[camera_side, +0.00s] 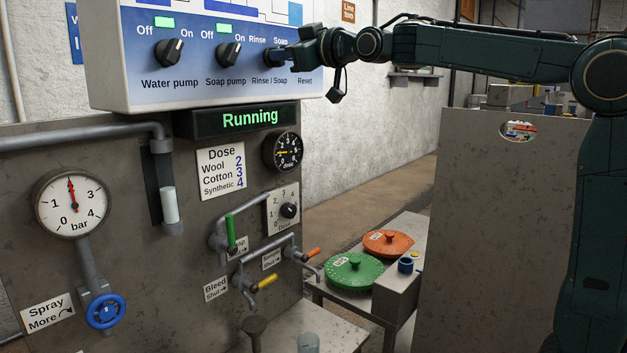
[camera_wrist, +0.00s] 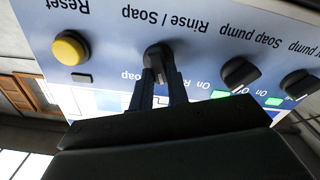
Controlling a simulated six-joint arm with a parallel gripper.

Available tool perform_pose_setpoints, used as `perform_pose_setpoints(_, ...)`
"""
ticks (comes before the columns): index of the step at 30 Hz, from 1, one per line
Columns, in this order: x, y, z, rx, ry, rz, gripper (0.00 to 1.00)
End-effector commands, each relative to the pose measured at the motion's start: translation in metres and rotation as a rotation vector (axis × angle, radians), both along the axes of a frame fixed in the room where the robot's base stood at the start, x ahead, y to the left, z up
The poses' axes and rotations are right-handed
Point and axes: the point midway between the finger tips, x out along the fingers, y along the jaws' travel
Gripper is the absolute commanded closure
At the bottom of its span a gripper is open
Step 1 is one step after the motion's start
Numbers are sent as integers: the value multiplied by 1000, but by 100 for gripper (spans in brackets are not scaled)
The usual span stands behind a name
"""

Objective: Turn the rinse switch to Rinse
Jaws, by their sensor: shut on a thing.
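The Rinse / Soap switch (camera_side: 274,58) is a dark knob on the blue and white panel, right of the two pump knobs. In the wrist view the panel is upside down and the switch (camera_wrist: 157,56) sits between my two fingers. My gripper (camera_side: 287,57) reaches in from the right and is shut on this switch; it also shows in the wrist view (camera_wrist: 160,80).
The water pump knob (camera_side: 169,52) and soap pump knob (camera_side: 229,54) have lit green lamps above them. The yellow Reset button (camera_wrist: 70,48) is on the switch's other side. A display (camera_side: 245,119) below reads "Running". Pipes, valves and a gauge (camera_side: 72,204) stand out from the lower wall.

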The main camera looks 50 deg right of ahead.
Motion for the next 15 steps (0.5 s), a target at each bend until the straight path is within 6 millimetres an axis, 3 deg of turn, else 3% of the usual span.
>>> perform_pose_setpoints(15, 0, 1, 0, -161, -3, 0, 100)
